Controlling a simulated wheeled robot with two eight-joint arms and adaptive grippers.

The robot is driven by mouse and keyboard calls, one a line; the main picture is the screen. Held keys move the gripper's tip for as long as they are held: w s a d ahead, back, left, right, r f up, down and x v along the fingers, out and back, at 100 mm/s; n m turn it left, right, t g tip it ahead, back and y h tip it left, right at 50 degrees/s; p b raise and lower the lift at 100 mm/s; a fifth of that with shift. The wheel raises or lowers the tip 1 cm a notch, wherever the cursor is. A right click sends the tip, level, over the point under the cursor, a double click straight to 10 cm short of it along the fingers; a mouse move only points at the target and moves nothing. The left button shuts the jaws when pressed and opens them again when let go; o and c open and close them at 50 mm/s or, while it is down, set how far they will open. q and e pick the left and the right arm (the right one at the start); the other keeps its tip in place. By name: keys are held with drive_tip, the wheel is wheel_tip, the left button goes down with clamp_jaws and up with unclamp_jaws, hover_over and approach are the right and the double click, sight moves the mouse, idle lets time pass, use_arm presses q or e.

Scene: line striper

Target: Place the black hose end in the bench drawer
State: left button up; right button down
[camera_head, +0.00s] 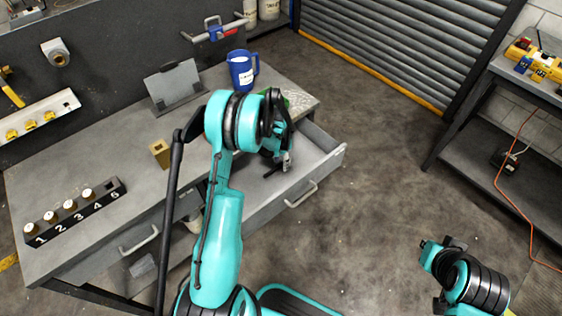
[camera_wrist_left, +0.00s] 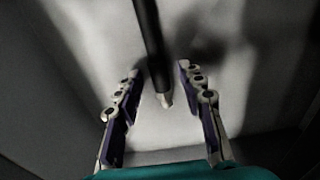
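The bench drawer (camera_head: 322,163) is pulled out on the right of the grey bench. My left gripper (camera_head: 283,162) reaches down into it. In the left wrist view my left gripper (camera_wrist_left: 160,105) has its two fingers well apart. The black hose end (camera_wrist_left: 153,50), a dark tube with a pale tip, lies between the fingers with gaps on both sides, over the pale drawer floor. Whether it rests on the floor I cannot tell. In the head view my arm hides most of it. My right arm (camera_head: 470,283) is at the lower right; its fingers are not clear.
The bench top holds a numbered block (camera_head: 75,212), a brass-coloured block (camera_head: 160,153), a dark stand (camera_head: 175,86) and a blue mug (camera_head: 242,70). A closed drawer handle (camera_head: 140,241) is at the left. A side table (camera_head: 500,150) stands right. The floor between is clear.

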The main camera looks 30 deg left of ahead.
use_arm(q)
drive_tip(key=shift+r, duration=0.2)
wheel_tip(320, 180, up, 11)
drive_tip(key=p, duration=0.5)
wheel_tip(320, 180, up, 8)
drive_tip(key=t, duration=0.1)
hover_over(280, 165)
drive_tip(key=s+d, duration=0.2)
drive_tip(key=d, duration=0.1)
drive_tip(key=s+d+r+n+t, duration=0.2)
drive_tip(key=s+d+r, duration=0.3)
drive_tip(key=s+r, duration=0.3)
drive_tip(key=s+d+r+n+t, duration=0.1)
drive_tip(key=s+d, duration=0.1)
drive_tip(key=s, duration=0.4)
drive_tip(key=s+d+r+n+t, duration=0.1)
drive_tip(key=s+d+r+t, duration=0.1)
drive_tip(key=s, duration=0.4)
drive_tip(key=shift+s+d+r, duration=0.2)
drive_tip(key=shift+s+d, duration=0.05)
drive_tip(key=shift+d, duration=0.6)
